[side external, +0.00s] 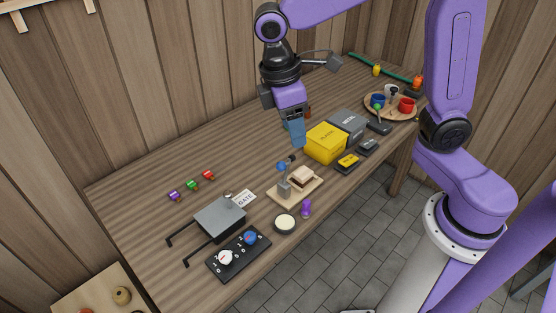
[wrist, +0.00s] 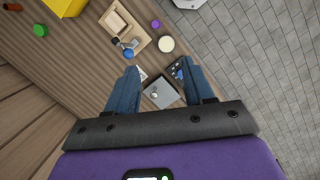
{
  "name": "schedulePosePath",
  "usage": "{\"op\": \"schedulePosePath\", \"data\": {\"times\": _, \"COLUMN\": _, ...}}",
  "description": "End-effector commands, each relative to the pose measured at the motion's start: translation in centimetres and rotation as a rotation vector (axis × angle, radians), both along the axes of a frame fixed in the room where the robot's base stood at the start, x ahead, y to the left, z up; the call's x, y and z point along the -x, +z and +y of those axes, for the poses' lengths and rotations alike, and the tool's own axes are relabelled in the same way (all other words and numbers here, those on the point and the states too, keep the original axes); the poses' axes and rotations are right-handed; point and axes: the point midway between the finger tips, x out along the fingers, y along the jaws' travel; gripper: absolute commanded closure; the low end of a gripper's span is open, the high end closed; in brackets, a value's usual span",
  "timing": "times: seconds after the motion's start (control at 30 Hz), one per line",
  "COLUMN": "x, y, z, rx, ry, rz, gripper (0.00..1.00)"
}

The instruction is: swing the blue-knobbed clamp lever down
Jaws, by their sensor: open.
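The blue knob (side external: 282,166) of the clamp lever is raised above a grey clamp post (side external: 284,188) on a light wooden board (side external: 312,191). A pale block (side external: 302,178) sits on the board beside the post. In the wrist view the blue knob (wrist: 128,54) shows just ahead of the left finger, near the board (wrist: 141,38). My gripper (side external: 297,142) points down, open, in the air above and behind the clamp. In the wrist view its two blue fingers (wrist: 160,80) are spread apart with nothing held between them.
Yellow (side external: 326,141) and grey (side external: 348,124) boxes stand right of the clamp. A grey box with black handles (side external: 220,218), a dial panel (side external: 238,254), a round pale-topped pot (side external: 285,223) and a purple piece (side external: 306,208) lie nearer the front. The left rear bench is mostly clear.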

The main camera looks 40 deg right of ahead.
Motion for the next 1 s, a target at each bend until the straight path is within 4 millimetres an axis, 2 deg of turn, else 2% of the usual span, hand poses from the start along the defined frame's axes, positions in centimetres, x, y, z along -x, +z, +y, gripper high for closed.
{"op": "schedulePosePath", "data": {"times": 0.1, "x": -3.4, "y": -0.1, "z": 0.9, "rx": 0.037, "ry": -0.021, "rz": 0.031, "gripper": 0.48}}
{"op": "schedulePosePath", "data": {"times": 0.3, "x": -8.4, "y": -0.5, "z": 1.4, "rx": 0.088, "ry": -0.057, "rz": 0.086, "gripper": 0.48}}
{"op": "schedulePosePath", "data": {"times": 0.5, "x": -11.4, "y": -0.9, "z": 1.2, "rx": 0.12, "ry": -0.083, "rz": 0.13, "gripper": 0.48}}
{"op": "schedulePosePath", "data": {"times": 0.77, "x": -12.2, "y": -1.6, "z": 0.8, "rx": 0.129, "ry": -0.094, "rz": 0.146, "gripper": 0.48}}
{"op": "schedulePosePath", "data": {"times": 1.0, "x": -11.2, "y": -4.9, "z": -0.3, "rx": 0.131, "ry": -0.092, "rz": 0.149, "gripper": 0.48}}
